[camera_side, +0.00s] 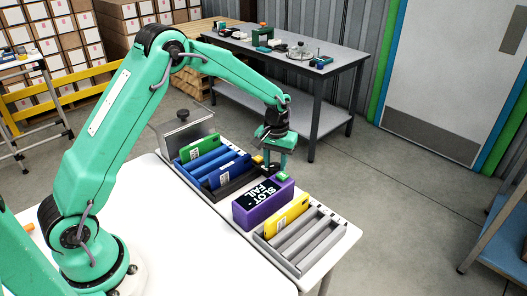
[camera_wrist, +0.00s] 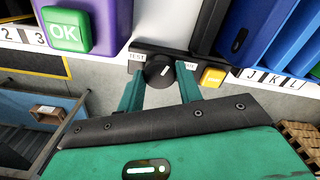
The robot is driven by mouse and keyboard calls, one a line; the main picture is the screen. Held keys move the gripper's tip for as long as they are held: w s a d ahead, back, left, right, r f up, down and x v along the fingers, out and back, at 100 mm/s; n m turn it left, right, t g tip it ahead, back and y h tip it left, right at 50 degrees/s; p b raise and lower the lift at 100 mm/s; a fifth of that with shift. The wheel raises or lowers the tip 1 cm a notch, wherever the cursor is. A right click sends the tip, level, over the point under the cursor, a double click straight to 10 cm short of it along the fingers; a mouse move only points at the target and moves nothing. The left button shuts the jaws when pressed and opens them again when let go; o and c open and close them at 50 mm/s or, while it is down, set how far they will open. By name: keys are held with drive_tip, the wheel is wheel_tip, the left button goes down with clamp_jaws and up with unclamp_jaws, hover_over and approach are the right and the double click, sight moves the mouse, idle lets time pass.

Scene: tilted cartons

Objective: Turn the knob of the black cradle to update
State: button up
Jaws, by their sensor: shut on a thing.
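The black cradle (camera_side: 236,188) stands in the row on the white table, with a blue device (camera_side: 230,172) leaning in it. My gripper (camera_wrist: 160,80) is shut on the knob, one green finger on each side. In the side view my gripper (camera_side: 273,168) hides the knob. A yellow button (camera_wrist: 213,77) is right of the knob.
A purple box (camera_side: 248,212) beside the cradle shows SLOT - FAIL; its green OK button (camera_wrist: 63,30) is close on the left. A grey rack (camera_side: 300,240) holds a yellow device (camera_side: 287,217). A blue rack (camera_side: 205,160) holds a green device (camera_side: 197,148).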

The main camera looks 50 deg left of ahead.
sight(275, 165)
drive_tip(key=shift+r+m, duration=0.1)
drive_tip(key=shift+m, duration=2.2)
drive_tip(key=o, duration=1)
wheel_tip(275, 165, up, 7)
drive_tip(key=shift+f, duration=0.1)
drive_tip(key=shift+r, duration=0.5)
drive_tip(key=shift+r, duration=0.1)
